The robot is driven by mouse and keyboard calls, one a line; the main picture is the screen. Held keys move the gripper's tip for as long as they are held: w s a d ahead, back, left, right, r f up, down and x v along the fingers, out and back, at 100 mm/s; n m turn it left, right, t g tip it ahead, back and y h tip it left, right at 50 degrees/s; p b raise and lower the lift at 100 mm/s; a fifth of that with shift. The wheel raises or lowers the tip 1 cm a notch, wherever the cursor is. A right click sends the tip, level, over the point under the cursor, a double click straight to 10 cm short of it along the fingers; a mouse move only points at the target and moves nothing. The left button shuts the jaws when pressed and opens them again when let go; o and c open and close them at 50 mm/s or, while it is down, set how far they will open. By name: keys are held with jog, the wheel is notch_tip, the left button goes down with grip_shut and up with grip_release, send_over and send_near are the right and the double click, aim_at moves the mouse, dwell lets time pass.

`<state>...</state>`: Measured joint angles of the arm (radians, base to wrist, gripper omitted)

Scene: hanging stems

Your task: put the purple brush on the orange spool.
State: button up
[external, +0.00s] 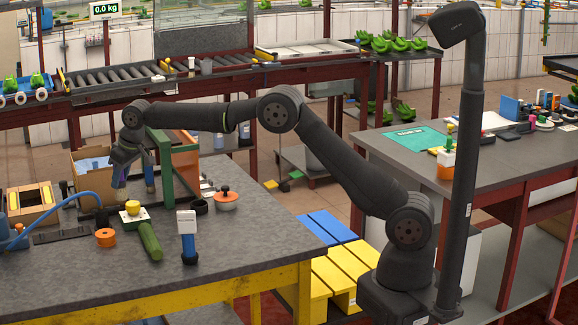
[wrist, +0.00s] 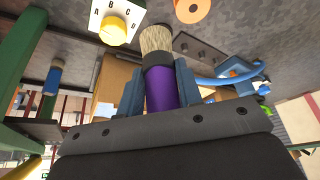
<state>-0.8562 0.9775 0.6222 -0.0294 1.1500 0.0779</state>
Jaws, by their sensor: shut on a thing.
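The purple brush (wrist: 161,93) is between the two blue fingers of my gripper (wrist: 158,82) in the wrist view. Its pale bristles and dark collar stick out beyond the fingertips. In the external view my gripper (external: 120,172) is beside the green frame, above the grey table, and the brush cannot be made out clearly there. The orange spool (external: 106,237) stands on the table near the front left, apart from my gripper. It also shows at the top of the wrist view (wrist: 192,9), cut by the edge, with nothing seen on it.
The green frame (external: 165,165) stands close to my gripper, with a blue-handled thing (external: 150,179) hanging from it. A blue hose (external: 70,200) lies left.

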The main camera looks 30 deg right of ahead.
jog(key=shift+s+a+f, duration=0.45)
jog(key=shift+a+f, duration=0.7)
jog(key=shift+f, duration=0.25)
jog(key=shift+s+a+f, duration=0.45)
jog(key=shift+a+f, duration=0.75)
jog(key=shift+f, duration=0.25)
jog(key=shift+s+a+f, duration=0.45)
jog(key=shift+a+f, duration=0.7)
jog(key=shift+f, duration=0.25)
jog(key=shift+f, duration=0.15)
jog(key=o, duration=1)
jog(key=v, duration=1.2)
